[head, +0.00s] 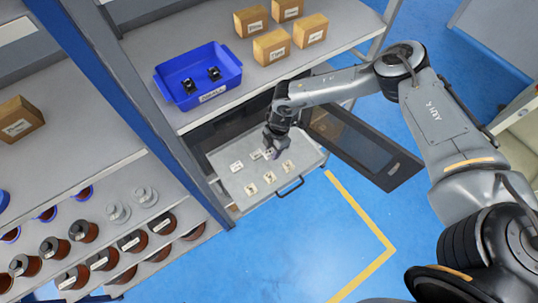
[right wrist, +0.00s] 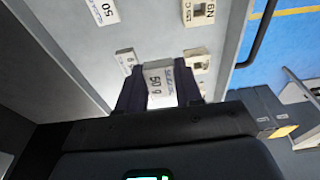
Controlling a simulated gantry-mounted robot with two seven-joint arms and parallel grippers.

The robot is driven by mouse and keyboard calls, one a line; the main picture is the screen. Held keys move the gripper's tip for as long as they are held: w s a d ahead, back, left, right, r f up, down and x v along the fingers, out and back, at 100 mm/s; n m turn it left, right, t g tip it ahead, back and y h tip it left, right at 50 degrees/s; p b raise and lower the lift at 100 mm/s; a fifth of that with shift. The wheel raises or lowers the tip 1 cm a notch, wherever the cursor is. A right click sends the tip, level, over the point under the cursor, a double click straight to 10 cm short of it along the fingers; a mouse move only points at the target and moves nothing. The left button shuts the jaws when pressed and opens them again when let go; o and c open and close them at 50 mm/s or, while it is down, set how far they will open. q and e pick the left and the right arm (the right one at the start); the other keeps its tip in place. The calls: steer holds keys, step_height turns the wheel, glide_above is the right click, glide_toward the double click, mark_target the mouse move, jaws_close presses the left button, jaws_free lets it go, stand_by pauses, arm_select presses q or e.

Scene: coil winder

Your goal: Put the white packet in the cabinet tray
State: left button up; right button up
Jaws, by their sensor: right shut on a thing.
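The white packet (right wrist: 159,82), with "50 g" on its label, is between the fingers of my right gripper (right wrist: 160,92) in the right wrist view. The gripper is shut on it. In the head view my right gripper (head: 275,148) is low over the pulled-out cabinet tray (head: 311,157), toward its back. I cannot tell whether the packet touches the tray floor. The grey tray also shows in the right wrist view (right wrist: 150,22). Several similar small white packets (head: 270,177) lie in it, spaced apart. My left gripper is not in view.
The dark cabinet door (head: 365,148) stands open right of the tray. A shelf above holds a blue bin (head: 200,90) and several cardboard boxes (head: 272,46). A blue upright (head: 150,110) stands left of the tray; spools (head: 103,258) fill the lower left shelves.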

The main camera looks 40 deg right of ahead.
mark_target(271, 163)
step_height(271, 163, down, 2)
steer(key=shift+s+f, duration=0.1)
steer(key=shift+f, duration=2.15)
steer(key=shift+f, duration=0.1)
